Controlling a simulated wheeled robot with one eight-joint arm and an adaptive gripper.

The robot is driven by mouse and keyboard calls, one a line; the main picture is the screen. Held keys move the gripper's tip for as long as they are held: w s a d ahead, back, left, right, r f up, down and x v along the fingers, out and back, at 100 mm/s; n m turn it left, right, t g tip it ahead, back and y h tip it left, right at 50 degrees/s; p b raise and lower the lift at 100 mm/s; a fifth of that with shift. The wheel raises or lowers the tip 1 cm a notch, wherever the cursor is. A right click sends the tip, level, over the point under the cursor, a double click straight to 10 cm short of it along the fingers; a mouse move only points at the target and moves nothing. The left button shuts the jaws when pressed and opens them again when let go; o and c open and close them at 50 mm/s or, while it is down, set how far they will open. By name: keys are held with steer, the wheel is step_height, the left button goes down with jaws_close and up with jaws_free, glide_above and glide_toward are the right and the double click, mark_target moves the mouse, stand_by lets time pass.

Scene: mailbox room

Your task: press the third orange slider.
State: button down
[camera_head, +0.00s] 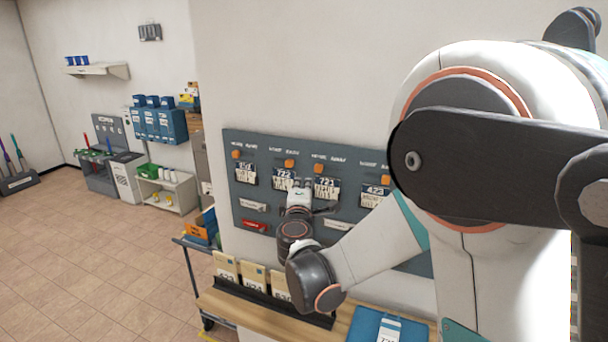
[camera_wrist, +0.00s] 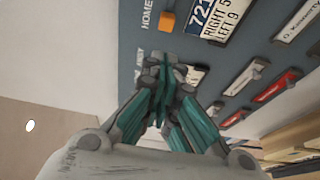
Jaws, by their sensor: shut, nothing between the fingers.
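A grey wall panel (camera_head: 262,145) carries a row of orange sliders, each above a numbered plate. The third orange slider from the left (camera_head: 319,169) is visible, above a plate reading about 723 (camera_head: 327,188). My gripper (camera_head: 303,185) is in front of the panel, left of and below that slider in the head view. In the wrist view my gripper's fingertips (camera_wrist: 163,72) are together, empty and pointing at the panel. Contact with the panel cannot be told.
Orange sliders stand at far left (camera_head: 236,154) and second (camera_head: 289,163). Below, a wooden counter (camera_head: 225,304) holds numbered envelopes (camera_head: 254,275) and a blue folder (camera_head: 362,326). Open floor lies at left.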

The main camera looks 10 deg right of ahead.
mark_target(323, 167)
steer(key=p+x, duration=0.1)
steer(key=x, duration=0.8)
steer(key=shift+w+d+p, duration=0.1)
steer(key=shift+w+p, duration=0.25)
steer(key=s+d+b, duration=0.1)
steer(key=d, duration=0.1)
steer(key=s+d+b, duration=0.1)
steer(key=s+d, duration=0.1)
steer(key=shift+s+d+b, duration=0.2)
steer(key=shift+d+b, duration=0.1)
steer(key=shift+d, duration=0.05)
steer(key=shift+s+f, duration=0.1)
steer(key=shift+s, duration=0.05)
